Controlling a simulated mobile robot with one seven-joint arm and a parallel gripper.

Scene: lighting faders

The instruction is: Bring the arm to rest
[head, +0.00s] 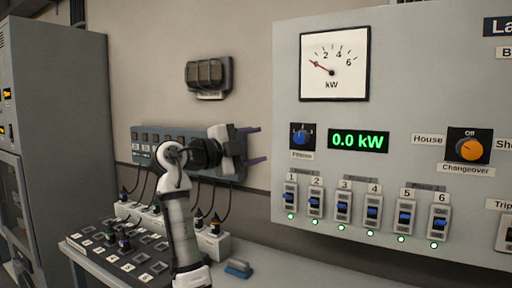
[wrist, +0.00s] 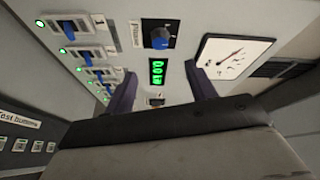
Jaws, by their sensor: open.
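My arm (head: 181,225) rises from the bottom of the head view and bends right at its wrist. My gripper (head: 257,145) is open and empty, with its two purple-tipped fingers apart, pointing right towards the grey panel. In the wrist view the two purple fingers (wrist: 163,95) stand apart with nothing between them, and the panel shows beyond. The gripper appears clear of the panel. The grey panel (head: 400,130) carries a kW meter (head: 334,66), a green display (head: 358,141) reading 0.0 kW, a blue Phases knob (head: 301,136) and an orange Changeover knob (head: 469,149).
A row of numbered blue switches (head: 372,213) with green lights runs along the panel. A bench (head: 215,272) below holds a fader board (head: 125,250), white sockets with plugs and a blue-handled block (head: 238,268). A grey cabinet (head: 65,120) stands left. A blue strip (head: 150,140) is behind my gripper.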

